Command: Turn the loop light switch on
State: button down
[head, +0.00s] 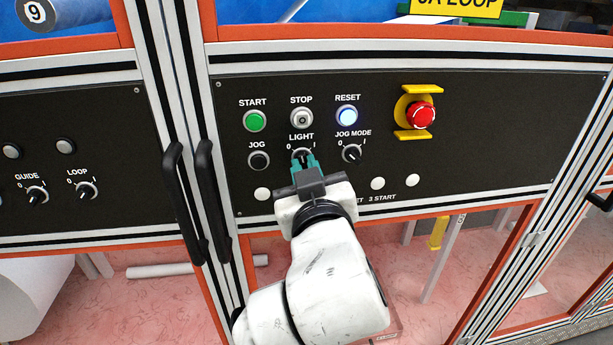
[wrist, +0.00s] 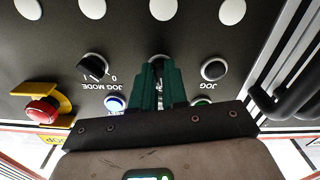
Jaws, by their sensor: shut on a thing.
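The light switch (head: 301,153) is a round black knob with a pale ring, under the label LIGHT with marks 0 and 1, on the black panel below the yellow LOOP sign. My gripper (head: 304,164) reaches up to it from below, its green fingers closed on the knob. In the wrist view, turned upside down, the green fingers (wrist: 160,80) cover most of the knob (wrist: 159,60). The fingers hide which way its pointer stands.
Close around are the black JOG button (head: 258,160), JOG MODE switch (head: 352,153), green START button (head: 254,121), grey STOP button (head: 301,118) and lit RESET button (head: 347,116). A red emergency stop (head: 421,115) sits right. Black door handles (head: 211,200) stand out at left.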

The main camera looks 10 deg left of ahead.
jog(key=m+b, duration=0.5)
jog(key=m, duration=0.6)
jog(key=shift+a, duration=0.15)
jog(key=shift+m, duration=0.4)
jog(key=c, duration=1.1)
grip_release()
jog(key=shift+c, duration=0.2)
jog(key=shift+s, duration=0.15)
jog(key=b+v, duration=0.1)
jog(key=v, duration=0.9)
jog(key=shift+s, duration=0.3)
